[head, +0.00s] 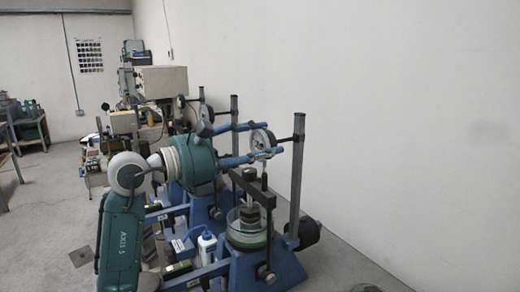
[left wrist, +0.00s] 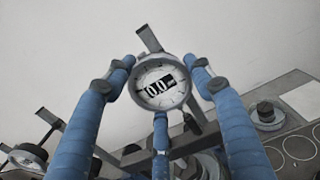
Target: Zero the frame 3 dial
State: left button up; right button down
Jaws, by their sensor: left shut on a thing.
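A round dial gauge (head: 263,139) is fixed to an upright post of the nearest blue lever frame (head: 248,268). In the left wrist view the dial (left wrist: 158,98) faces me, and a dark display across its face reads about 0.0. I cannot read a frame number. My left gripper (head: 276,139) has thick blue fingers. Two fingers lie along opposite sides of the dial's rim and a third (left wrist: 160,140) comes up from below. It is shut on the dial. My right gripper is not in view.
More blue frames stand in a row behind, one with another dial (head: 205,112). A dark upright post (head: 297,170) stands close beside the held dial. A white bottle (head: 207,246) stands low near the frame's base. Floor along the right wall is clear.

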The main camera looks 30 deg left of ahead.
pick_arm(q)
jog(key=shift+f, duration=0.1)
jog(key=o, duration=1.2)
jog(key=shift+c, duration=0.2)
jog(key=shift+s+a, duration=0.1)
jog(key=v, duration=1.1)
jog(key=shift+s+a, duration=0.2)
jog(key=shift+s, duration=0.15)
